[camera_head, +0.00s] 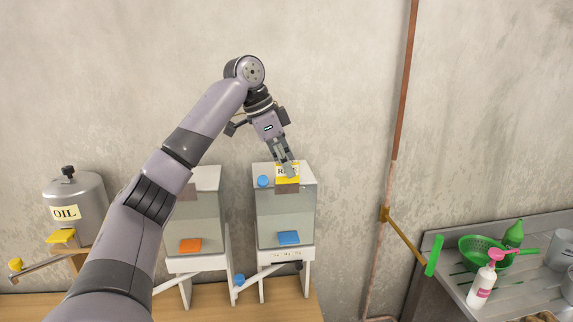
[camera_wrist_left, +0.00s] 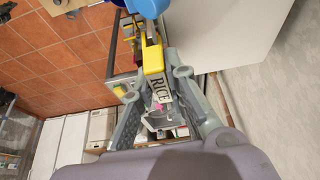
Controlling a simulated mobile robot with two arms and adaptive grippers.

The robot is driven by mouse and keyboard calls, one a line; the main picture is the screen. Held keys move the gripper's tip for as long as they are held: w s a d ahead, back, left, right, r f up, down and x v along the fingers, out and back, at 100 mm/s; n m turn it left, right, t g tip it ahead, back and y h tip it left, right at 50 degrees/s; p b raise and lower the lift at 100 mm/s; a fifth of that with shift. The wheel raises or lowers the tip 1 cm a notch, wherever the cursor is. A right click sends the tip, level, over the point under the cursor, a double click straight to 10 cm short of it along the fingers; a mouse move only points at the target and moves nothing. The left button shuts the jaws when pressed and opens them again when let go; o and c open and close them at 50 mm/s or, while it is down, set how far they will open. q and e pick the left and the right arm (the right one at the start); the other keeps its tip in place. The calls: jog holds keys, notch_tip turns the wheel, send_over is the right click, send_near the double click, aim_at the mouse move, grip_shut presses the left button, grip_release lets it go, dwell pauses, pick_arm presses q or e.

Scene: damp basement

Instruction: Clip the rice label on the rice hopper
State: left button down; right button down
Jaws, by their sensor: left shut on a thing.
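The rice label (camera_head: 294,172) is a white card reading RICE with a yellow clip part. In the left wrist view the label (camera_wrist_left: 160,92) and its yellow part (camera_wrist_left: 153,58) sit between my fingers. My left gripper (camera_head: 285,167) is shut on it, in front of the upper edge of the right-hand hopper (camera_head: 286,212). This hopper has a white top, clear body, blue knob and blue flap. A brown plate (camera_head: 287,188) shows just below the label. I cannot tell whether the label touches it. My right gripper is not in view.
Another hopper (camera_head: 194,222) with an orange flap stands left, partly behind my arm. A metal OIL can (camera_head: 75,200) is further left. At right, a sink counter (camera_head: 462,282) holds a green colander (camera_head: 478,247) and a pump bottle (camera_head: 482,286). A pipe (camera_head: 402,110) runs up the wall.

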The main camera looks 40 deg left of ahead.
aim_at(293, 162)
pick_arm(q)
jog(key=shift+f, duration=0.35)
jog(key=c, duration=1.5)
grip_release()
jog(key=shift+o, duration=0.5)
jog(key=shift+r, duration=0.1)
notch_tip(293, 162, up, 5)
jog(key=p, duration=0.5)
jog(key=shift+f, duration=0.2)
jog(key=shift+r, duration=1.1)
